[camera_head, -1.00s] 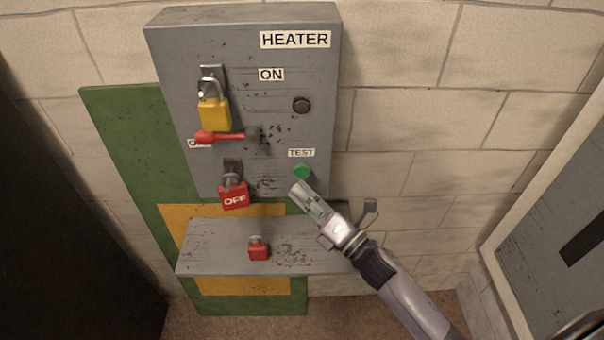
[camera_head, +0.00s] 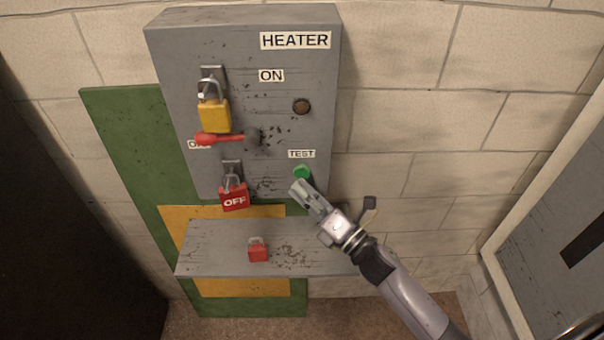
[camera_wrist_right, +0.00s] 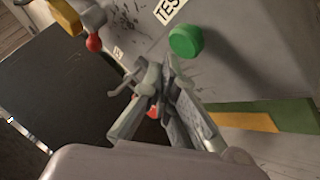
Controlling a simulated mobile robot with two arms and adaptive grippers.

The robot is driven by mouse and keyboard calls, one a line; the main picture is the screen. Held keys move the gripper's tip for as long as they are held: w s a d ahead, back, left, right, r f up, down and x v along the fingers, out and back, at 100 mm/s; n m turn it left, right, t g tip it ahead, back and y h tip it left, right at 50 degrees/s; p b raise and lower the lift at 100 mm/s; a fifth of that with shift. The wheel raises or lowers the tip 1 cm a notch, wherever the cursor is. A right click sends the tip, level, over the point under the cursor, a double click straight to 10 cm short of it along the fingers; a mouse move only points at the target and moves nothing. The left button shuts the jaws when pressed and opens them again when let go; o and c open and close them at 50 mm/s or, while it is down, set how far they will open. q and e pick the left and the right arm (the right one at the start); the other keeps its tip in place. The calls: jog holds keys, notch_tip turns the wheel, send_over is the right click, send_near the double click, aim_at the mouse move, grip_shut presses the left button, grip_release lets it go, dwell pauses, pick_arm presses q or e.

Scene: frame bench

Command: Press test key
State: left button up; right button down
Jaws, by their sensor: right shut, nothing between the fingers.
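The green test key (camera_head: 302,172) is a round button low on the right of the grey heater box (camera_head: 285,130), under the TEST label (camera_head: 301,154). In the right wrist view the green key (camera_wrist_right: 186,41) stands out from the panel, above and right of the fingertips. My right gripper (camera_head: 296,186) is shut and empty. Its tips are just below the key in the head view; the wrist view shows a gap between the gripper (camera_wrist_right: 160,75) and the key. My left gripper is in neither view.
A red lever (camera_head: 218,139) points left. A yellow padlock (camera_head: 214,114) and a red OFF padlock (camera_head: 234,197) hang on the box. A small red padlock (camera_head: 258,252) sits on the shelf (camera_head: 210,256) below. A dark round lamp (camera_head: 302,107) is above the key.

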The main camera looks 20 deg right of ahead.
jog(key=shift+w, duration=0.1)
dwell(0.6)
jog(key=shift+w+d, duration=0.15)
jog(key=shift+w, duration=0.2)
jog(key=shift+w+d+b, duration=0.15)
jog(key=shift+w+b, duration=0.15)
jog(key=shift+w, duration=0.25)
dwell(0.9)
jog(key=shift+s+a, duration=0.25)
jog(key=shift+s, duration=0.75)
jog(key=shift+s+a, duration=0.25)
jog(key=shift+s, duration=0.55)
jog(key=shift+s+a, duration=0.2)
jog(key=shift+s, duration=0.6)
jog(key=shift+s+a, duration=0.25)
jog(key=shift+s, duration=0.55)
